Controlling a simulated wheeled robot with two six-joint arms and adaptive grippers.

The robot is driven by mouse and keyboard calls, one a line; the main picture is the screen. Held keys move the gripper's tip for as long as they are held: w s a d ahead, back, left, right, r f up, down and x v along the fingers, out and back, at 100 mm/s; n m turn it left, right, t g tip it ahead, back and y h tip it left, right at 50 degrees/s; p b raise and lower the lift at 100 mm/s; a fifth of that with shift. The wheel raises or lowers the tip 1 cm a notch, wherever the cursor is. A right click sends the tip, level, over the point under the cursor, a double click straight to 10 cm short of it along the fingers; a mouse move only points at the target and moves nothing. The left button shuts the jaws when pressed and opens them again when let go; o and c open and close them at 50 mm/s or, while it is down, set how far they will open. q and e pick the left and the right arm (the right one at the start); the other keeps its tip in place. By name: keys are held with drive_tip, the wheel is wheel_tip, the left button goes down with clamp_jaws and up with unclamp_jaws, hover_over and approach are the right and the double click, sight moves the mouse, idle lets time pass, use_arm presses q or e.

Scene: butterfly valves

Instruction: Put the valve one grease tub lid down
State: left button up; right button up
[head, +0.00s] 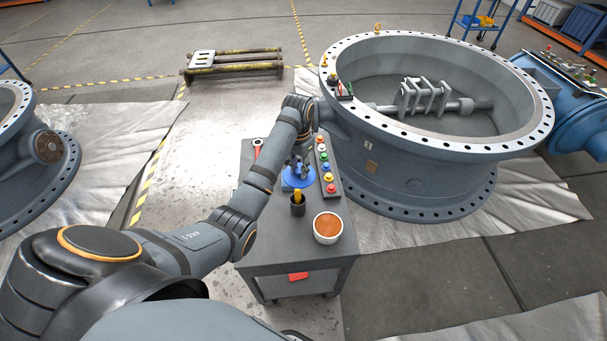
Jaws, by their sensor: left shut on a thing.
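An open white grease tub (317,238) filled with orange-brown grease stands near the front right corner of the grey cart (262,246). A round blue lid (311,181) is at my left gripper (301,171), farther back on the cart. The gripper is shut on the lid and points down over it, covering part of it. I cannot tell whether the lid touches the cart top or is just above it. My right gripper is not in view.
A dark cup (298,210) with something yellow in it stands between lid and tub. A strip of coloured knobs (325,165) lies right of the lid. A red-ended tool (257,146) lies at the left. The large grey valve (410,185) stands close to the right.

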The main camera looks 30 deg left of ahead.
use_arm(q)
drive_tip(key=s+d+f+m+p, duration=0.1)
drive_tip(key=s+d+f+m, duration=0.15)
drive_tip(key=s+m, duration=0.8)
drive_tip(key=s+d+f+m+p, duration=0.1)
drive_tip(key=s+f+m, duration=0.25)
drive_tip(key=s, duration=1.35)
drive_tip(key=shift+n, duration=0.3)
drive_tip(key=w+a+f, duration=0.3)
drive_tip(key=w+a+f+p, duration=0.1)
drive_tip(key=w+a+f, duration=0.1)
drive_tip(key=w+f, duration=0.1)
drive_tip(key=w+a+f, duration=0.3)
drive_tip(key=w, duration=0.1)
drive_tip(key=shift+a+p, duration=0.3)
drive_tip(key=shift+a, duration=0.05)
drive_tip(key=shift+w+a+f, duration=0.1)
drive_tip(key=shift+w+f, duration=0.05)
drive_tip(key=shift+f, duration=0.1)
drive_tip(key=shift+w+a+f, duration=0.15)
drive_tip(key=shift+f, duration=1.65)
